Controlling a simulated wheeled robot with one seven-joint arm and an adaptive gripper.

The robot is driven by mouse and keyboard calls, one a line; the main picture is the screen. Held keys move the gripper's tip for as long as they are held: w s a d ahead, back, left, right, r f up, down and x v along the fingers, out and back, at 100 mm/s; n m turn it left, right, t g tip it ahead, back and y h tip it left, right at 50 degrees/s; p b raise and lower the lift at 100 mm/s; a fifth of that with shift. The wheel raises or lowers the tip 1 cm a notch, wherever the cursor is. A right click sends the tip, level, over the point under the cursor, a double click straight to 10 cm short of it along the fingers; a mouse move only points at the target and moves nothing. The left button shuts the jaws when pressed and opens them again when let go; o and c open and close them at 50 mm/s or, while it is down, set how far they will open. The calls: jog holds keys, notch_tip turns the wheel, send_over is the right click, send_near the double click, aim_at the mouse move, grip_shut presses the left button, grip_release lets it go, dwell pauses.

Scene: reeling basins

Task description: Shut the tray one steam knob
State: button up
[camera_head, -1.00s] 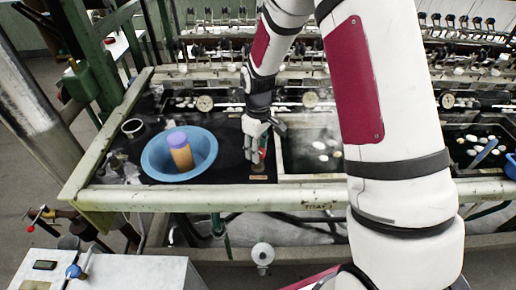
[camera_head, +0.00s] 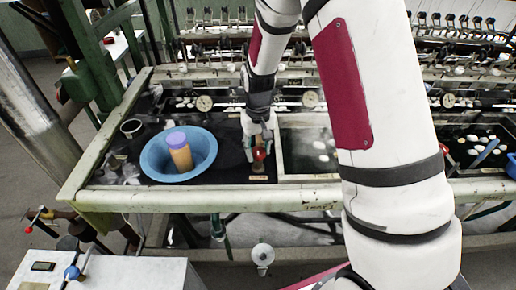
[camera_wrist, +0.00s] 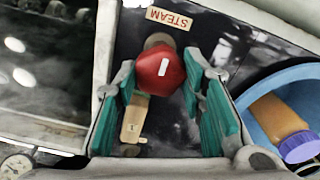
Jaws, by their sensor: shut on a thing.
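The red steam knob (camera_wrist: 160,72) stands on the dark panel beside a tag reading STEAM (camera_wrist: 168,18). It has a white mark on its top, slightly tilted in the wrist view. My gripper (camera_wrist: 162,76) has its teal-padded fingers on both sides of the knob and is shut on it. In the head view my gripper (camera_head: 257,140) reaches down to the red knob (camera_head: 259,154), just left of the tray marked TRAY 1 (camera_head: 310,177). The fingers hide part of the knob there.
A blue bowl (camera_head: 205,165) holding an orange cylinder with a purple top (camera_head: 179,150) stands left of the knob. The tray's raised rim (camera_wrist: 104,40) runs close beside my gripper.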

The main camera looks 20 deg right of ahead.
aim_at(258, 151)
dwell(0.3)
jog(key=o, duration=1.1)
jog(key=shift+o, duration=0.2)
jog(key=shift+r, duration=0.1)
notch_tip(258, 151, up, 12)
